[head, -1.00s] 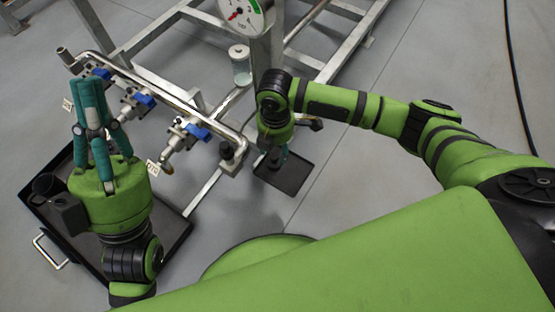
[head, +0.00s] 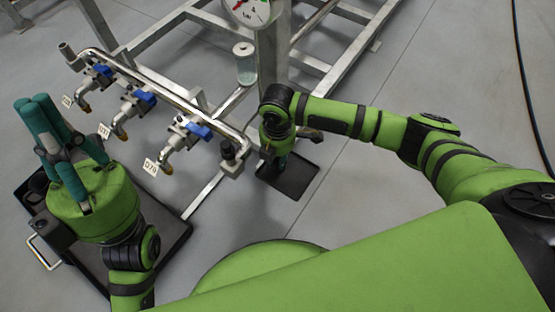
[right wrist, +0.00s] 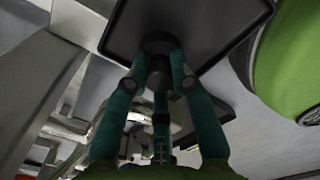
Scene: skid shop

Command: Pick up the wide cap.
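My right gripper (head: 279,170) points down over a small black tray (head: 298,182) on the floor beside the pipe frame. In the right wrist view, its teal fingers (right wrist: 160,65) reach to a dark round piece, apparently the wide cap (right wrist: 158,41), against the black tray (right wrist: 205,30). The fingertips are around or touching the cap; whether they grip it is unclear. In the head view the gripper hides the cap. My left gripper (head: 34,108) points up at the left, its fingers a little apart with nothing seen between them.
A pipe manifold (head: 160,90) with blue-handled valves (head: 145,97) and tags stands between the grippers. A clear jar (head: 245,68) and gauge (head: 250,8) are behind. A large black tray (head: 165,243) lies under my left arm.

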